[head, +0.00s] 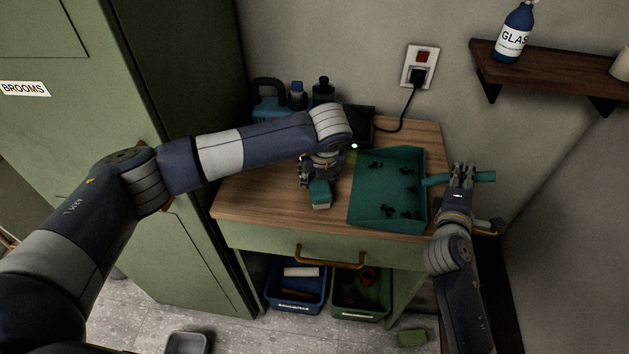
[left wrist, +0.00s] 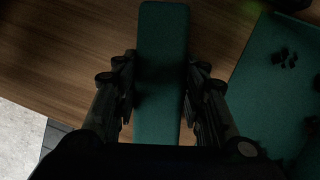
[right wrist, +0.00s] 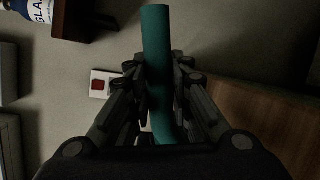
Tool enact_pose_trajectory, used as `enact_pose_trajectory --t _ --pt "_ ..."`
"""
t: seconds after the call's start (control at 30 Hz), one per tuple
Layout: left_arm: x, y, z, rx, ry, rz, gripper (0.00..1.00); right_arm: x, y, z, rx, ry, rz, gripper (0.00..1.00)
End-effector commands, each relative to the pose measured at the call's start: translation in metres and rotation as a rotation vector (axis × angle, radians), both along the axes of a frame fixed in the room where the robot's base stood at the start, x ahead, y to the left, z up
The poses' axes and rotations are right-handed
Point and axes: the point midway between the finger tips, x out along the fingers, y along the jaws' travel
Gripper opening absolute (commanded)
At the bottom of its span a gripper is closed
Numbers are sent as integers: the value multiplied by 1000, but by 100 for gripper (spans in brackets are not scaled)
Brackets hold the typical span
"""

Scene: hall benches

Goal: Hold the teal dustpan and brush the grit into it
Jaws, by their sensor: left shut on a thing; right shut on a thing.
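The teal dustpan (head: 377,215) lies on the wooden worktop at the right. Several dark bits of grit (head: 404,191) are inside it; some also show in the left wrist view (left wrist: 286,58). My right gripper (head: 461,178) is shut on the dustpan's handle (head: 484,177), which also shows in the right wrist view (right wrist: 157,45). My left gripper (head: 318,178) is shut on the teal brush (head: 320,194), left of the dustpan. The brush's long teal top shows between the fingers in the left wrist view (left wrist: 161,75). Its bristles are mostly hidden from above.
The worktop (head: 260,196) is bare left of the brush. Dark bottles (head: 323,90) and a blue container (head: 268,105) stand at its back. A wall socket (head: 420,68) has a plugged-in cord. A shelf (head: 545,70) holds a blue bottle (head: 514,33). Bins (head: 296,300) sit below.

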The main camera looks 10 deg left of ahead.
Motion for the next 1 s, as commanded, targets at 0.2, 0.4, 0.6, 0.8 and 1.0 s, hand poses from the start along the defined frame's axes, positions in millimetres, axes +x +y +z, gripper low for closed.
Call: enact_pose_trajectory --t 0.2,0.4,0.6,0.8,1.0 --pt "17 0 1 0 -1 -231 1 0 0 0 0 0 0 2" --pt "25 -15 1 -2 -1 -383 1 0 0 0 0 0 0 2" --pt "22 -54 1 -2 -1 -377 1 0 0 0 0 0 0 2" --pt "19 -94 1 0 0 -375 1 0 0 0 0 0 0 2" --pt "20 -96 29 0 -3 -370 1 0 0 0 0 1 0 2"
